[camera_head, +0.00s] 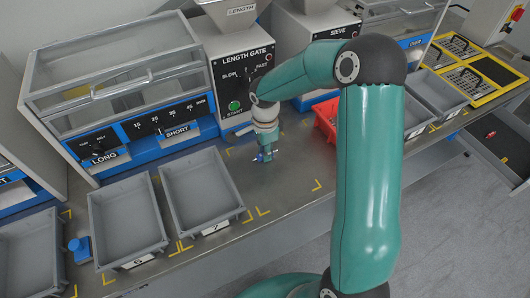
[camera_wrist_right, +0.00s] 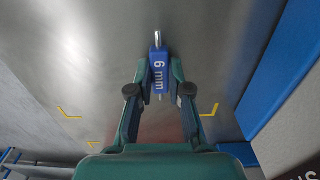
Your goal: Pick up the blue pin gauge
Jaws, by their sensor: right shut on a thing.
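The blue pin gauge (camera_wrist_right: 158,72) is a blue block marked "6 mm" with a short metal pin at its far end. In the right wrist view it sits between the fingertips of my right gripper (camera_wrist_right: 158,84), which is shut on it from both sides. In the head view my right gripper (camera_head: 266,150) points down over the table in front of the length gate, with a bit of the blue gauge (camera_head: 261,157) showing at its tips. I cannot tell whether the gauge touches the table. My left gripper is not in view.
Grey trays (camera_head: 201,190) stand left of my right gripper. A red tray (camera_head: 322,122) is partly hidden behind my right arm. The length gate machine (camera_head: 240,62) stands behind. A small blue object (camera_head: 80,249) lies at the far left. The table (camera_head: 285,190) around the gripper is clear.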

